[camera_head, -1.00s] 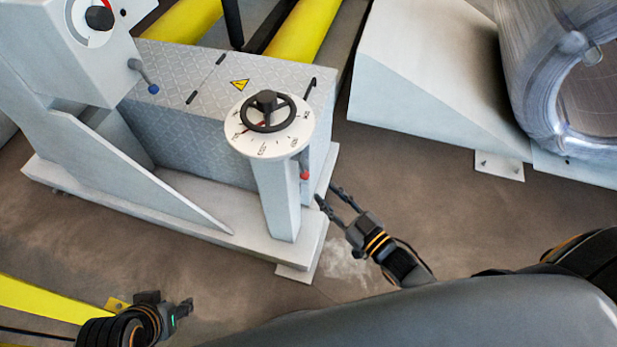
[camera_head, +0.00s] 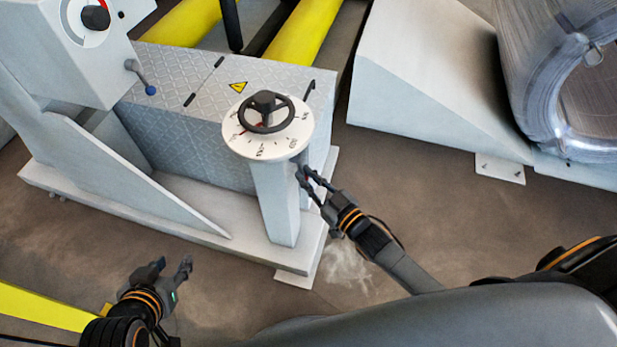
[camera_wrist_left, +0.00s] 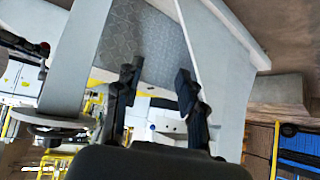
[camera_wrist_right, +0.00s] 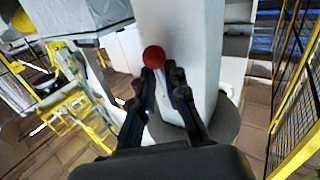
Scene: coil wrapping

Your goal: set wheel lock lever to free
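The wheel lock lever, with a red ball knob (camera_wrist_right: 153,57), sticks out from the side of the pale pedestal (camera_head: 274,205) under the handwheel (camera_head: 266,112). In the head view the knob is mostly hidden by my right gripper (camera_head: 309,176). My right gripper is open at the lever. In the right wrist view its fingertips are just below the red knob, with a gap between them; I cannot tell whether they touch the stem. My left gripper (camera_head: 173,267) is open and empty, above the floor left of the pedestal. The red knob also shows in the left wrist view (camera_wrist_left: 44,48).
A lever with a blue knob (camera_head: 150,89) hangs from the machine housing at upper left. The machine's base plate (camera_head: 225,240) runs along the floor. A pale wedge block (camera_head: 425,90) and a wrapped coil (camera_head: 535,75) stand at the right. Floor between is clear.

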